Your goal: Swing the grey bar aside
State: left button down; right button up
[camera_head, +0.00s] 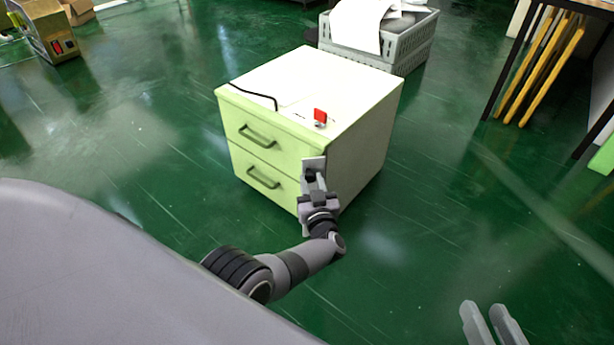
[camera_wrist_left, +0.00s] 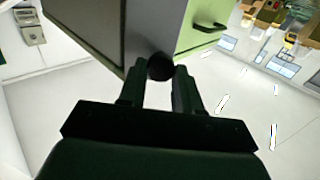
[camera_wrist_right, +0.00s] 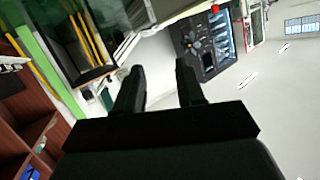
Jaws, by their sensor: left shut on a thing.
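The grey bar (camera_head: 315,163) runs upright along the right front edge of the pale green two-drawer cabinet (camera_head: 362,135). Its upper end shows just below the cabinet top; much of it is hidden behind my left gripper. My left gripper (camera_head: 311,178) is at the bar's upper part, shut on a dark round knob (camera_wrist_left: 160,66), which sits between its fingertips in the left wrist view. My right gripper (camera_head: 485,308) is open and empty, low at the right, away from the cabinet. It also shows in the right wrist view (camera_wrist_right: 161,72).
A red item (camera_head: 320,115) and a black cable (camera_head: 255,95) lie on the cabinet top. The upper drawer handle (camera_head: 257,136) is left of the bar. A grey crate (camera_head: 408,45) stands behind. Green floor to the cabinet's right is clear.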

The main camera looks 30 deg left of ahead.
pick_arm(q)
jog(key=shift+d+b, duration=0.25)
jog(key=shift+b, duration=0.05)
jog(key=shift+d+n+g+y, duration=0.15)
jog(key=shift+n+g+y, duration=0.15)
pick_arm(e)
jog(key=shift+s+d+r+t, duration=0.1)
jog(key=shift+s+d+t, duration=0.25)
jog(key=shift+d, duration=0.35)
pick_arm(q)
jog(key=c, duration=0.8)
grip_release()
pick_arm(e)
jog(key=shift+d, duration=0.1)
pick_arm(q)
jog(key=shift+s, duration=0.1)
pick_arm(e)
jog(key=shift+r, duration=0.15)
